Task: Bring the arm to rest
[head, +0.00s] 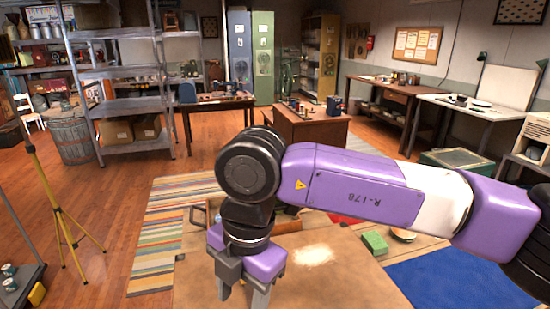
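My purple arm stretches across the head view from the right edge, bent with its wrist pointing down. My gripper (243,292) is at the bottom middle, over the near part of a brown table (345,272). Two grey fingers point down with a gap between them, and I see nothing held there. The lower ends of the fingers are near the picture's bottom edge. A pale powdery patch (312,255) lies on the table to the right of the gripper. A wooden tray or box (198,216) is partly hidden behind my wrist.
A green block (375,242) and a round brush-like thing (403,235) lie right of the patch, near a blue mat (455,280). A yellow tripod (65,215) stands at left. Metal shelves (130,105) and a wooden desk (310,128) stand farther back.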

